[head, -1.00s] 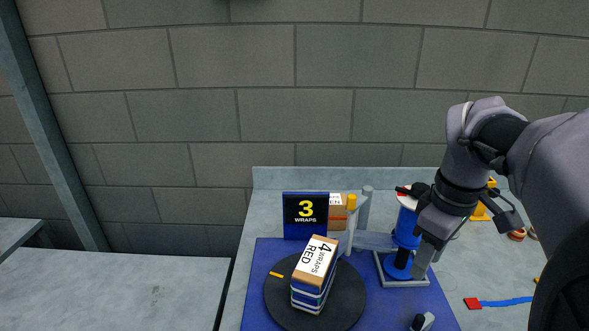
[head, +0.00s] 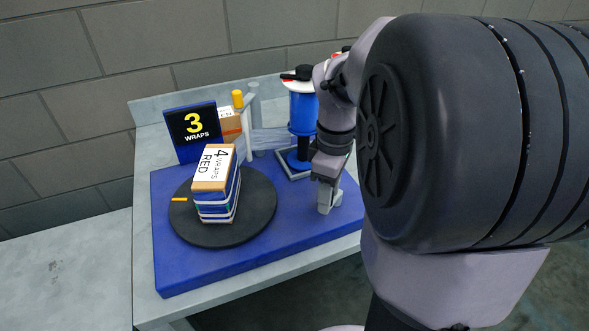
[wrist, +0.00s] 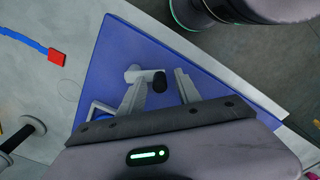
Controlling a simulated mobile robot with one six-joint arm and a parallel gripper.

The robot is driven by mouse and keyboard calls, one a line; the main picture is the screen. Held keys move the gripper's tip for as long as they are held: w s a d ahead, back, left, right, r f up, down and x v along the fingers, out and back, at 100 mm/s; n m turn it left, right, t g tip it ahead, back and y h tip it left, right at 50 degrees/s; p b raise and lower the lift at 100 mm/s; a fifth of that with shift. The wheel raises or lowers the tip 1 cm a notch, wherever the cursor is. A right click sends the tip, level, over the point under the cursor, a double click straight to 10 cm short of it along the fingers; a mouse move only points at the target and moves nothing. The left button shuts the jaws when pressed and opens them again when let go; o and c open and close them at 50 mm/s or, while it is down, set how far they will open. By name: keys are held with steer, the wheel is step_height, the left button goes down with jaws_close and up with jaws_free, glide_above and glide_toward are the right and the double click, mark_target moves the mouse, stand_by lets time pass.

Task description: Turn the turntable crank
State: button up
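The turntable (head: 262,208) is a black disc on a blue base (head: 200,268). A box (head: 215,187) marked "4 WRAPS RED", banded with blue and white film, stands on it. The crank shows in the wrist view as a pale arm (wrist: 133,73) with a black knob (wrist: 159,82), at the base's right part. My gripper (wrist: 160,80) is open, and the knob appears between its fingertips. I cannot tell whether either finger touches it. In the head view my gripper (head: 328,198) points down over the base's right side and hides the crank.
A sign (head: 193,130) reading "3 WRAPS" stands behind the turntable. A blue film roll (head: 302,115) on a stand is at the back, beside a yellow-topped post (head: 238,98). A red-tipped blue strip (wrist: 57,58) lies on the table. The turntable's left side is clear.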

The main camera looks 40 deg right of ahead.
steer(key=shift+c, duration=0.2)
jaws_close()
steer(key=shift+w+r+m, duration=0.1)
steer(key=shift+m, duration=0.2)
